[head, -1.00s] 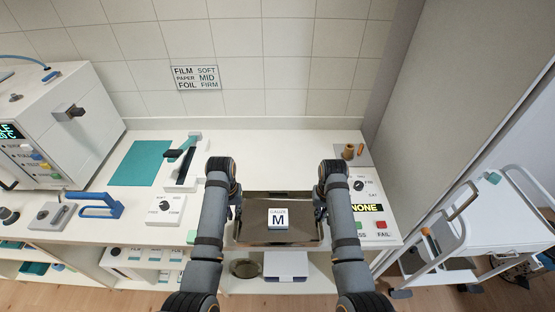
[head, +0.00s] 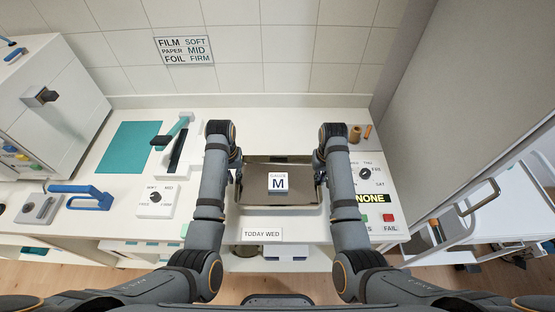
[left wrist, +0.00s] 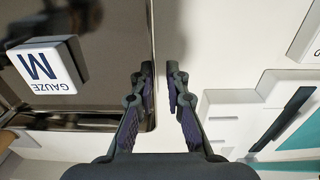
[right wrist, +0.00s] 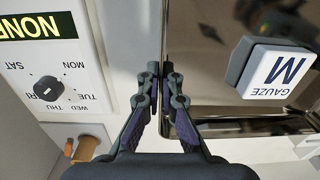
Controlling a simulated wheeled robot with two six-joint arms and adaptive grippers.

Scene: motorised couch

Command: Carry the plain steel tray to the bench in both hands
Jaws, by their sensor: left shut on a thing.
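The plain steel tray (head: 256,184) is level over the front part of the white bench (head: 275,125), between my two arms. I cannot tell whether it rests on the bench or hangs just above it. A white block marked GAUZE M (head: 278,182) sits in the tray; it also shows in the left wrist view (left wrist: 48,65) and the right wrist view (right wrist: 273,70). My left gripper (left wrist: 158,68) is shut on the tray's left rim. My right gripper (right wrist: 160,68) is shut at its right rim, with one finger on each side.
Left of the tray are a white dial box (head: 155,200), a teal mat (head: 128,147) and a blue-handled device (head: 82,194). A dial panel (head: 372,185) stands close on the right. A TODAY WED label (head: 262,234) is at the bench front. A white cart (head: 500,215) stands far right.

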